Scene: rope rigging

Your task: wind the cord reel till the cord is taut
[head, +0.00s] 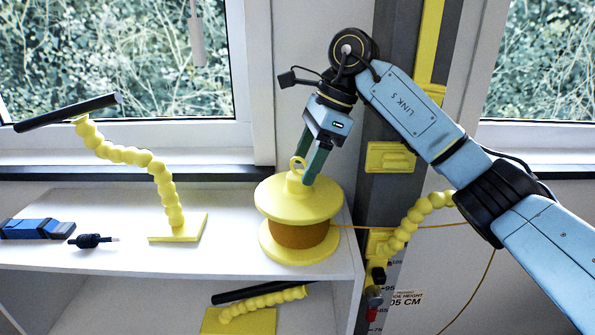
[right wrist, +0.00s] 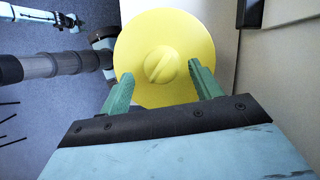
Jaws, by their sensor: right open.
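The yellow cord reel (head: 299,215) stands upright on the white shelf near its right front corner, with brown-orange cord (head: 299,235) wound between its flanges. A raised yellow knob (right wrist: 162,66) sits on its top. My right gripper (head: 306,170) points down at the knob from above. Its green fingers are open, one on each side of the knob, and the wrist view shows gaps between them and it. A thin orange cord (head: 400,227) runs right from the reel, behind my right arm. Another orange length (head: 485,275) curves downward, slack. My left gripper is not in view.
A yellow jointed stand (head: 165,185) with a black rod is left of the reel. A blue tool (head: 38,229) and a small black part (head: 92,241) lie farther left. A grey post (head: 378,205) with yellow fittings rises right of the shelf. The shelf is bare between stand and reel.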

